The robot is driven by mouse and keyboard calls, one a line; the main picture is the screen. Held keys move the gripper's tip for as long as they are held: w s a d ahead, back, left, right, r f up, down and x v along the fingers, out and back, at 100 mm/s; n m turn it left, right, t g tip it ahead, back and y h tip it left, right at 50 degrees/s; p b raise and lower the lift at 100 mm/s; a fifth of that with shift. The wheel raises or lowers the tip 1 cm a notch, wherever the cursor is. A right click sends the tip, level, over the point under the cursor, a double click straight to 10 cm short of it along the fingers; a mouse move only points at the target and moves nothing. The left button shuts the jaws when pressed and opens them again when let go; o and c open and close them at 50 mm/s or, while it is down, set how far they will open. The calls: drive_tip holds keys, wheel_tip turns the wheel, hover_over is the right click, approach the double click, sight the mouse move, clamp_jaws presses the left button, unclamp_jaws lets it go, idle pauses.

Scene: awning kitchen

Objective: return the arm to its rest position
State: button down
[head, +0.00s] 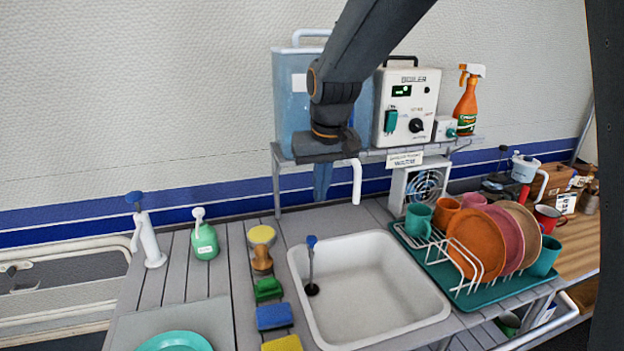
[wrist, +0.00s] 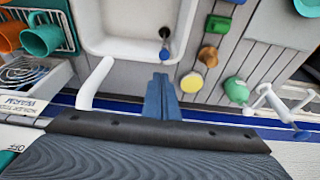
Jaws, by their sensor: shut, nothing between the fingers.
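My gripper (head: 321,200) hangs from my dark arm in front of the back shelf, its blue fingers pointing down, above the worktop behind the sink. In the wrist view its fingers (wrist: 162,78) are together with nothing between them. The arm reaches in from the top of the head view and covers part of the blue water tank (head: 290,100). A white spout (head: 357,182) hangs just right of the fingers; I cannot tell the exact gap.
Below is the white sink (head: 400,318), with a dish rack (head: 465,296) of plates and cups to its right. A boiler (head: 408,105) and spray bottle (head: 467,100) stand on the shelf (head: 450,146). Sponges, brushes and a green bottle (head: 204,240) stand left of the sink.

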drive_tip(key=s+d+f+m+g, duration=0.1)
drive_tip(key=s+d+f, duration=0.4)
drive_tip(key=s+d, duration=0.3)
drive_tip(key=s+d+f+m, duration=0.2)
drive_tip(key=s+d+f, duration=0.4)
drive_tip(key=s, duration=0.6)
drive_tip(key=shift+d+g+h, duration=0.4)
drive_tip(key=shift+d, duration=0.85)
drive_tip(key=shift+s+f, duration=0.1)
